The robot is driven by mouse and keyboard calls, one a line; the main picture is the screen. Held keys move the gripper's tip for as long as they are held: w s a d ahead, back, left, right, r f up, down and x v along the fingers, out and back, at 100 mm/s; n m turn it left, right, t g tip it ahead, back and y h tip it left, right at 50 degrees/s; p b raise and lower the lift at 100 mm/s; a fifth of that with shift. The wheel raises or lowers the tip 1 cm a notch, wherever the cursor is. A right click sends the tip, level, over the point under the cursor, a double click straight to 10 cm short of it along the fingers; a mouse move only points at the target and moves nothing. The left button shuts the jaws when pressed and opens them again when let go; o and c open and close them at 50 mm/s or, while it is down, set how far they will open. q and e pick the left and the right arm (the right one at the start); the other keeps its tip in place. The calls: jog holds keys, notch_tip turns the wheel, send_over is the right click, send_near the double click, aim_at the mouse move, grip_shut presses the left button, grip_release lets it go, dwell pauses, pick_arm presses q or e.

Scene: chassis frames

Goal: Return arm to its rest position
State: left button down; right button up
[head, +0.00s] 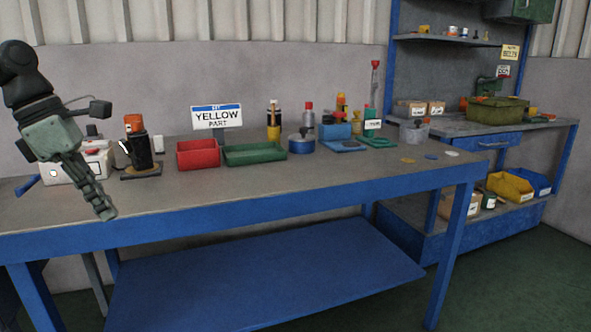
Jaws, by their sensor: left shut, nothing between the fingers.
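My left arm comes in at the left of the head view. Its gripper (106,212) points down over the left front part of the blue-framed workbench (290,203). The fingers are together with nothing between them. The fingertips show near the bench's front edge; I cannot tell whether they touch the top. My right arm and gripper are not in view.
A black and orange item (137,145) stands close to my left gripper. Several bottles stand behind. The bench's front middle is clear. A second bench (470,127) stands at right.

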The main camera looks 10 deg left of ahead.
pick_arm(q)
jog(key=w+d+f+n+t+h, duration=0.2)
jog(key=w+f+n+t+h, duration=0.4)
jog(key=w+f+n+t, duration=0.3)
jog(key=s+a+f+n+t+y, duration=0.1)
jog(key=a+f+n+t+y, duration=0.1)
jog(key=a+f+n+y, duration=0.45)
jog(key=s+a+f+n+t+y, duration=0.1)
jog(key=f+n+t+y, duration=0.2)
jog(key=f+n, duration=0.8)
jog(key=s+d+f+n+g+y, duration=0.2)
jog(key=s+f+n+g+y, duration=0.3)
jog(key=s+f+n, duration=0.65)
jog(key=s+d+f+n+g+h, duration=0.3)
jog(key=s+d+f+n+g, duration=0.4)
jog(key=s+d+f, duration=0.5)
jog(key=shift+s+d+f+g+h, duration=0.35)
jog(key=shift+s+d, duration=0.4)
jog(key=shift+d, duration=0.5)
